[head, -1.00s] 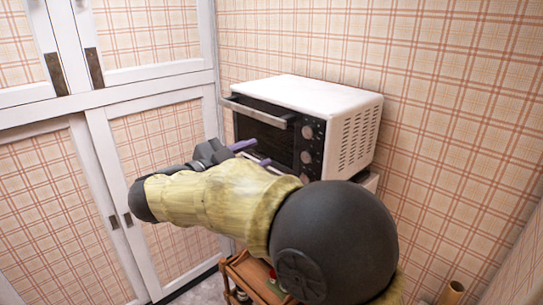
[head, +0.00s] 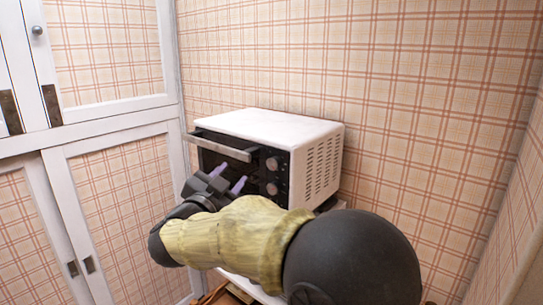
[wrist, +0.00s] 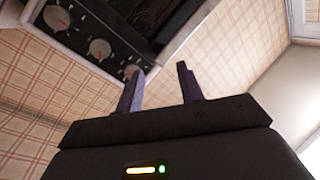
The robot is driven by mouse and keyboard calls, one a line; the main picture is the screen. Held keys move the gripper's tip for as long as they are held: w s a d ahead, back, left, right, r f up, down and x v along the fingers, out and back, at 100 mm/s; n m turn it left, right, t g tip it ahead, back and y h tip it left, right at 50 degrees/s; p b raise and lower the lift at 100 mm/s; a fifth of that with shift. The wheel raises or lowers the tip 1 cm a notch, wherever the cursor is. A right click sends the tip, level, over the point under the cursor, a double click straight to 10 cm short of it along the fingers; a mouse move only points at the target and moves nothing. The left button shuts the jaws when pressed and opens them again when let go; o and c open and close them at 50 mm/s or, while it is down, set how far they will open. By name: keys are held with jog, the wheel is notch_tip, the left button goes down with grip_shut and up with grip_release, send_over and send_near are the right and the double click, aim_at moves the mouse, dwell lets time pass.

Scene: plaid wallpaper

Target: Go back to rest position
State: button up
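My gripper (head: 229,186) is in front of the toaster oven in the head view, its two purple fingers apart with nothing between them. The wrist view also shows the open fingers (wrist: 160,88), with plaid wall behind them. My arm is bent across the lower middle of the head view and hides part of what is below the oven.
The white toaster oven (head: 318,170) stands against the plaid wall, its dark front and knobs facing left; its knobs (wrist: 99,49) show in the wrist view. White-framed cupboard doors (head: 115,200) are at the left. A wooden cart (head: 222,296) shows below.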

jog(key=s+d+f+n+g+y, duration=0.1)
jog(key=d+f+n+g+y, duration=0.4)
jog(key=f, duration=0.4)
jog(key=s+d+f+n+g+y, duration=0.1)
jog(key=d+f+n+g+y, duration=0.2)
jog(key=d+f, duration=0.55)
jog(key=s+d+f+g+h, duration=0.1)
jog(key=s+d+f+g, duration=0.3)
jog(key=s, duration=0.5)
jog(key=s+d+f+n+g+h, duration=0.1)
jog(key=s+d+f+g, duration=0.2)
jog(key=s+d+f, duration=0.5)
jog(key=shift+s+d+f+n+g, duration=0.3)
jog(key=shift+s+g, duration=0.1)
jog(key=shift+s, duration=0.8)
jog(key=shift+c, duration=0.2)
jog(key=shift+w+r, duration=0.1)
